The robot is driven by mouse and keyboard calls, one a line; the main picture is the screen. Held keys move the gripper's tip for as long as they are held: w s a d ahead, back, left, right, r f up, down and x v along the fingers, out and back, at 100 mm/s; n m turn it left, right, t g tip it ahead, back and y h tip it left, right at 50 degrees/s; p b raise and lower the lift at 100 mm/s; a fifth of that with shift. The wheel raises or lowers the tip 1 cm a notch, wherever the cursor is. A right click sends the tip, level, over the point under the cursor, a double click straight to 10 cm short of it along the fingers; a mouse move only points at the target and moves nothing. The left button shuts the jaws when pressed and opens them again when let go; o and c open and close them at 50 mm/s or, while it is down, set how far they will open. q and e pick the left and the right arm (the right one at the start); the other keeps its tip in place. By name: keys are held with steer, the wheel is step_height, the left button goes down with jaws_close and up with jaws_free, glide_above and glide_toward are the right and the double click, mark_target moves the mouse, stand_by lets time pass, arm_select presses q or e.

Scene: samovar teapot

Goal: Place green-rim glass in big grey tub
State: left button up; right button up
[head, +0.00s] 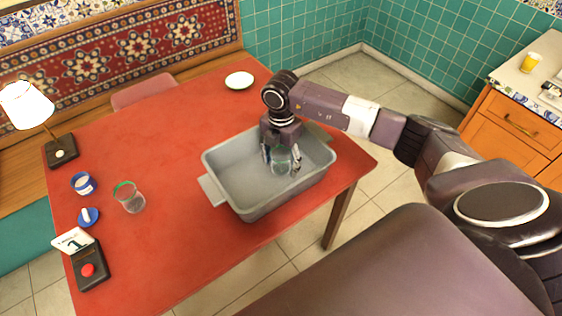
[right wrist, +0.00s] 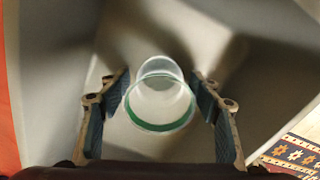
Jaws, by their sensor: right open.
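The big grey tub (head: 228,190) stands on the red table towards its right front corner. One clear green-rim glass (head: 280,161) is inside the tub, between the fingers of my right gripper (head: 281,163). In the right wrist view this glass (right wrist: 160,100) has its green rim facing the camera, near the tub floor (right wrist: 185,35). The right gripper's fingers (right wrist: 160,110) are open, one on each side of the glass, with gaps visible. My left gripper is not in view.
A white plate (head: 239,80) lies behind the tub. The table's middle is clear.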

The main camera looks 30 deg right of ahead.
step_height(320, 180, up, 12)
steer(key=b, duration=0.1)
steer(key=shift+r+b, duration=0.15)
steer(key=shift+b, duration=0.25)
stand_by(0.4)
